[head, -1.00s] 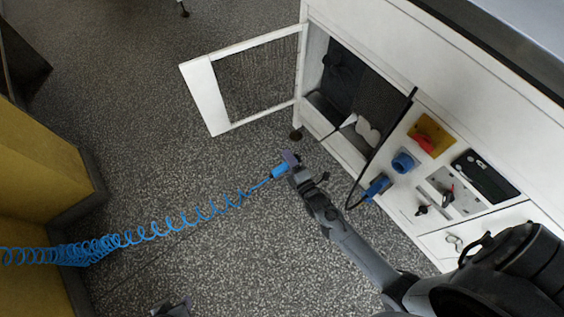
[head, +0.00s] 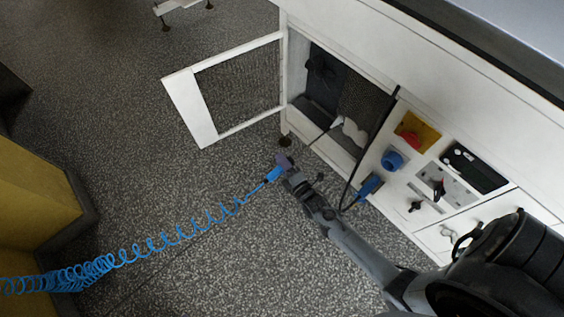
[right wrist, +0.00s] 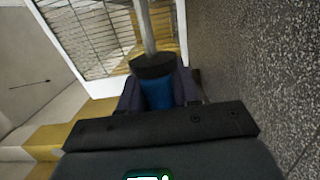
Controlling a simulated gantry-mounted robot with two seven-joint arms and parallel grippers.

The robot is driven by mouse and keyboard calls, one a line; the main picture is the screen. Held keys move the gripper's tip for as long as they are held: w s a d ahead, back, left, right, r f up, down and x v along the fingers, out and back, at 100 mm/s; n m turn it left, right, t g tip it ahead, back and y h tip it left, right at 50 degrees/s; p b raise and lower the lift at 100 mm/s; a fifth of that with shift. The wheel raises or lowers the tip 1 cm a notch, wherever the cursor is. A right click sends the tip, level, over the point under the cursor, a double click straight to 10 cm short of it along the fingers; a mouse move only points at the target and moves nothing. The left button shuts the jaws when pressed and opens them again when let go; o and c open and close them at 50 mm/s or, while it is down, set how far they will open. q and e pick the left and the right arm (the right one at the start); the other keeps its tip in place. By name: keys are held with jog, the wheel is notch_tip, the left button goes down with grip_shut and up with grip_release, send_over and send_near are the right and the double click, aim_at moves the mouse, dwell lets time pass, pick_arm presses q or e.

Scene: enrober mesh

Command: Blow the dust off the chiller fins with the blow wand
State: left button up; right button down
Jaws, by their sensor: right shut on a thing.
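My right gripper (head: 284,164) is shut on the blow wand (head: 273,174), in front of the open cabinet. The right wrist view shows the wand's blue body (right wrist: 157,93) between the fingers, with a black collar and a grey tube pointing away. In the head view the thin tube reaches toward the cabinet opening; its tip is hard to make out. The chiller fins (head: 363,104) are a dark, fine-textured panel inside the cabinet. White dust clumps (head: 350,131) show at their lower edge. My left gripper is not in view.
A mesh door (head: 205,106) stands open left of the cabinet. A coiled blue hose (head: 150,249) trails left from the wand. A control panel (head: 399,190) with a red knob (head: 410,139) and blue socket (head: 393,160) lies right of the opening. Speckled floor is clear in front.

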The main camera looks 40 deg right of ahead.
jog(key=s+p, duration=0.4)
jog(key=s, duration=0.6)
jog(key=shift+s+d+p, duration=0.2)
jog(key=shift+d+p, duration=0.05)
jog(key=shift+p, duration=0.15)
dwell(1.0)
dwell(0.4)
jog(key=shift+a, duration=0.1)
dwell(0.4)
